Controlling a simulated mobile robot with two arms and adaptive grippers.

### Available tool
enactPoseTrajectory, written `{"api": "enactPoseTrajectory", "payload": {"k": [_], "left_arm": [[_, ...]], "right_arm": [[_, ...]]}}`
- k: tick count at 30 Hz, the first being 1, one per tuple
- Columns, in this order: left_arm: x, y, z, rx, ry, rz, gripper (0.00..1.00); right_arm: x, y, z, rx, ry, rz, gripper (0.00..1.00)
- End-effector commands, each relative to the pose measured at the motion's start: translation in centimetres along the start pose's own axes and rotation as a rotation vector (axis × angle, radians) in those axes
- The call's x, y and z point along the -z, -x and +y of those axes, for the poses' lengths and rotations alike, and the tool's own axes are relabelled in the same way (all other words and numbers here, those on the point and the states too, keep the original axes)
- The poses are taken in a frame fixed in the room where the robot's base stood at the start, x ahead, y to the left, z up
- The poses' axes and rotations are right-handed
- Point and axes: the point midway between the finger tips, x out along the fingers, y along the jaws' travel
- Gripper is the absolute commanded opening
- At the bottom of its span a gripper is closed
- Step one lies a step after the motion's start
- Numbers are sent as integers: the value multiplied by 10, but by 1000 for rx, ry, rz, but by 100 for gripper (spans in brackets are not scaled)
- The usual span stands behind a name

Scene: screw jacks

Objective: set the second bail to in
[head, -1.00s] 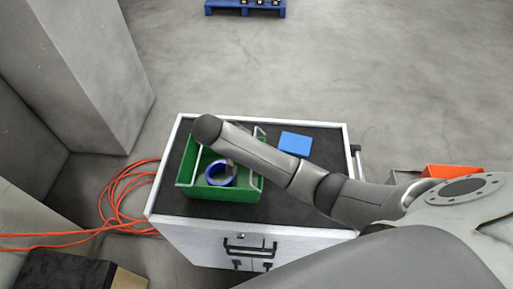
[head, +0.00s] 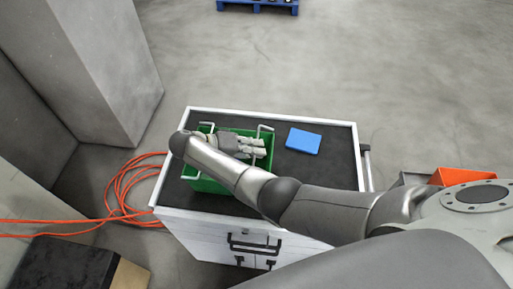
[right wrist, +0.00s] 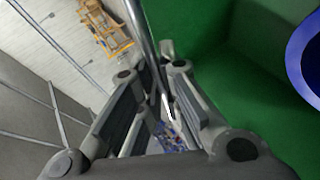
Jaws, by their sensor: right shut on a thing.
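A green crate (head: 200,184) stands on the cabinet top and has two grey metal bails. One bail (head: 206,126) shows at its left, partly behind my arm. The other bail (head: 265,128) stands at its right end. My right gripper (head: 257,147) reaches across the crate to this right-hand bail. In the right wrist view the right gripper (right wrist: 163,108) is shut on the bail's bar (right wrist: 143,35), with the crate's green wall (right wrist: 195,45) beside it. I cannot tell which bail counts as the second. My left gripper is not in view.
A blue ring (right wrist: 306,60) shows inside the crate in the wrist view. A blue block (head: 303,141) lies right of the crate on the dark cabinet top (head: 335,165). Orange cable (head: 120,195) lies on the floor at the left.

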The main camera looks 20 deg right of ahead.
Motion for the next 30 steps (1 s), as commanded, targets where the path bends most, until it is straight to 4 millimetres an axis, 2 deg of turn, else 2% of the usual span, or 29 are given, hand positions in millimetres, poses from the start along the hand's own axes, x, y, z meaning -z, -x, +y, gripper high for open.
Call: {"api": "enactPoseTrajectory", "payload": {"k": [9,25,26,30], "left_arm": [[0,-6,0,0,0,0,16],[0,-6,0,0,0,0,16],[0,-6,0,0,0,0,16],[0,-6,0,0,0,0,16]], "right_arm": [[0,0,-4,-66,25,1,0],[0,-1,-4,-77,30,2,0],[0,-1,-4,-77,29,2,8],[0,-1,-4,-77,30,1,26]]}}
